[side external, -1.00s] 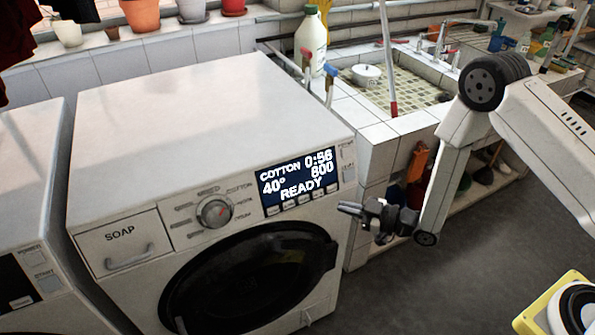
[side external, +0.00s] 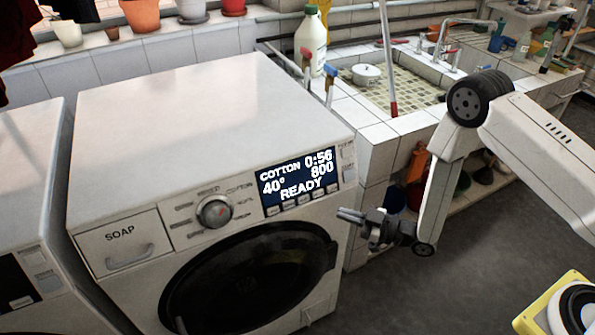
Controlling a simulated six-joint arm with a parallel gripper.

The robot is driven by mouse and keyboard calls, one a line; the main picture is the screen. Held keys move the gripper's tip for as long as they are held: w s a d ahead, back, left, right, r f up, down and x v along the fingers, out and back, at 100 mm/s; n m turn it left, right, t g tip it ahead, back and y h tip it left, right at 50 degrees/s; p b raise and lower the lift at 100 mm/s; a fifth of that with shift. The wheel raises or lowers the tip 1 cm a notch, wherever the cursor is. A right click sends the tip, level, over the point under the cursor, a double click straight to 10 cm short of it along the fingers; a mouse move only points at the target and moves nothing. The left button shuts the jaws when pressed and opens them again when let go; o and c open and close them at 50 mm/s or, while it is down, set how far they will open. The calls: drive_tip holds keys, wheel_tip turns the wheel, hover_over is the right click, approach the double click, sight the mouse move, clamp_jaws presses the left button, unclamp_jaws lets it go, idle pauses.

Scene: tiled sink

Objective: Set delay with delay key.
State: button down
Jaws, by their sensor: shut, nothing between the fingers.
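The washing machine (side external: 190,130) stands at the left with its front panel facing me. Its display (side external: 297,180) reads COTTON, 0:56, 40°, 800 and READY. A row of small keys (side external: 303,204) runs under the display; their labels are too small to read, so I cannot tell which is the delay key. My gripper (side external: 341,214) is shut and empty. It points left toward the panel, just right of and slightly below the key row, and appears apart from it.
A round dial (side external: 214,211) and a soap drawer (side external: 126,244) are left of the display. The dark round door (side external: 250,275) is below. A tiled sink (side external: 395,90) stands behind my arm.

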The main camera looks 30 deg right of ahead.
approach(313, 194)
drive_tip(key=shift+s+a+r+x, duration=0.1)
drive_tip(key=shift+x, duration=0.8)
drive_tip(key=shift+s+a+r+x, duration=0.1)
drive_tip(key=shift+x, duration=0.85)
drive_tip(key=shift+s+a+r+x, duration=0.1)
drive_tip(key=shift+a+x, duration=0.05)
drive_tip(key=shift+x, duration=0.75)
drive_tip(key=shift+w+f, duration=0.35)
drive_tip(key=shift+w, duration=0.4)
idle(0.9)
idle(0.4)
drive_tip(key=shift+s+r, duration=0.3)
drive_tip(key=shift+s, duration=0.45)
drive_tip(key=shift+s, duration=0.15)
drive_tip(key=shift+s+r, duration=0.3)
drive_tip(key=shift+s, duration=0.45)
drive_tip(key=shift+s+r, duration=0.25)
drive_tip(key=shift+s, duration=0.45)
drive_tip(key=shift+s+r, duration=0.3)
drive_tip(key=shift+s, duration=0.45)
